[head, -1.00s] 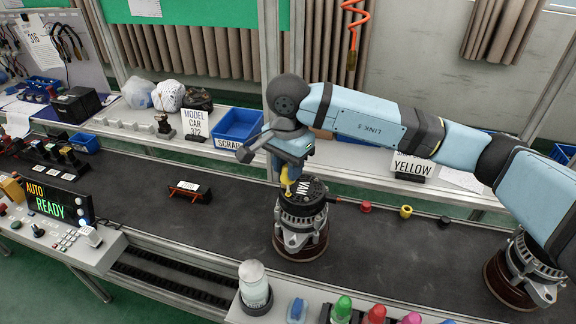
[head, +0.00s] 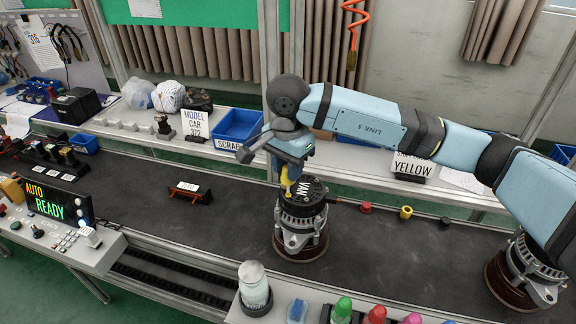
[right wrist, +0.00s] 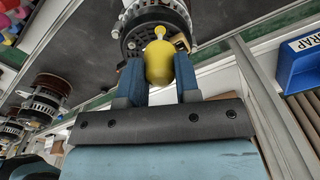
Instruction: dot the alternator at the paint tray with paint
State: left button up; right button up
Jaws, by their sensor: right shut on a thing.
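An alternator (head: 302,220) with a black top cover stands upright on a round dark base on the conveyor, at the middle of the head view. My right gripper (head: 291,174) is above its left side, shut on a yellow paint marker (right wrist: 159,62). My left gripper is not in view.
A second alternator (head: 530,268) stands at the right on the conveyor (head: 130,200). Red, yellow and black pieces lie along its far edge. A sign reading YELLOW (head: 411,167) and a blue SCRAP bin (head: 238,126) are on the back shelf.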

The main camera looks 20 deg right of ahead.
jog(key=shift+r+p, duration=0.8)
jog(key=shift+r, duration=1.7)
